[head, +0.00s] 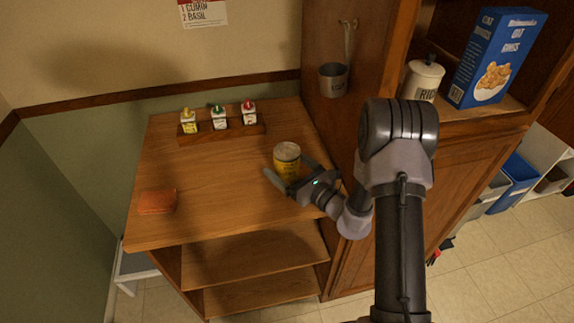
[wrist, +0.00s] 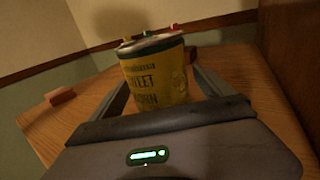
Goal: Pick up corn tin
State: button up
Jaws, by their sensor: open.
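The corn tin (head: 287,162) stands upright on the wooden counter (head: 215,215), toward its right side. It is yellow with a pale metal lid. In the wrist view the tin (wrist: 157,80) shows dark lettering that reads "SWEET" and "CORN", partly worn. My gripper (head: 288,177) is open, low over the counter, with one finger on each side of the tin. The wrist view also shows the tin between the two fingers, with some room at the right finger. The tin's base is hidden behind the gripper body in the wrist view. I cannot tell whether either finger touches it.
A wooden rack (head: 222,133) with several small spice jars stands at the back of the counter. An orange-brown block (head: 157,201) lies at the front left. A tall wooden cabinet (head: 335,130) bounds the right side, with a metal cup (head: 334,80) hanging on it. The middle left is clear.

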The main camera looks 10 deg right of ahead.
jog(key=c, duration=1.8)
grip_shut()
jog(key=shift+r, duration=0.1)
